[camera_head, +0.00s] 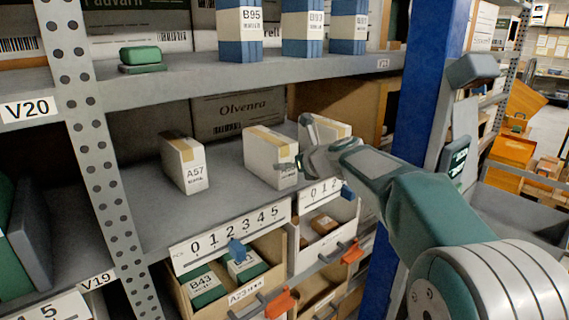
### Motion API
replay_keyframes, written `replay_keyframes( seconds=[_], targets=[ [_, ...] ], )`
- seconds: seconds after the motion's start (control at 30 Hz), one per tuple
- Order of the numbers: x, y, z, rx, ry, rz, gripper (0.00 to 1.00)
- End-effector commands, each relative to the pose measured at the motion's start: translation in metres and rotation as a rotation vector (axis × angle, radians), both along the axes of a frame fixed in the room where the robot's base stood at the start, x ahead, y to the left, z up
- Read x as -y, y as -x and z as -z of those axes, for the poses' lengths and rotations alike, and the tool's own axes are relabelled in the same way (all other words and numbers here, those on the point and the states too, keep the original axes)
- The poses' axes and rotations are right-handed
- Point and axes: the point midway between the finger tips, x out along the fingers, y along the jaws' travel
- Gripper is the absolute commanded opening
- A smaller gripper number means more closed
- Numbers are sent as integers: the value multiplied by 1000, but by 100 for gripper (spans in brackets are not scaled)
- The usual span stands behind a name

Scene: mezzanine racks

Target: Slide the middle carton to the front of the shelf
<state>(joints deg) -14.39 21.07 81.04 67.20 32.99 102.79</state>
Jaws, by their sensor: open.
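Three white cartons with tan tape stand upright on the grey middle shelf (226,205). The left carton (183,163), labelled A57, stands apart. The middle carton (262,150) is in the centre, its label partly covered by my gripper. The right carton (328,127) stands behind my gripper and is mostly hidden by it. My gripper (293,163) is open and points left, at the front right side of the middle carton. I cannot tell whether it touches the carton. Bare shelf lies in front of the cartons, down to the front edge with its number strip (232,235).
A blue upright (428,75) stands close behind my arm, and a perforated grey post (88,130) is at left. The upper shelf (180,83) holds blue-and-white boxes. Open drawers (225,290) sit below the middle shelf. A large Olvenra box (237,112) stands at the back.

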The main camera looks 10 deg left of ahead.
Motion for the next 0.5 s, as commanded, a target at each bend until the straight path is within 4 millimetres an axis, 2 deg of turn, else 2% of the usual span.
replay_keyframes(
  seconds=[0.3,0.5],
  targets=[
    [47,41,-26,2,-1,3,100],
    [61,54,-33,0,1,1,100]
  ],
)
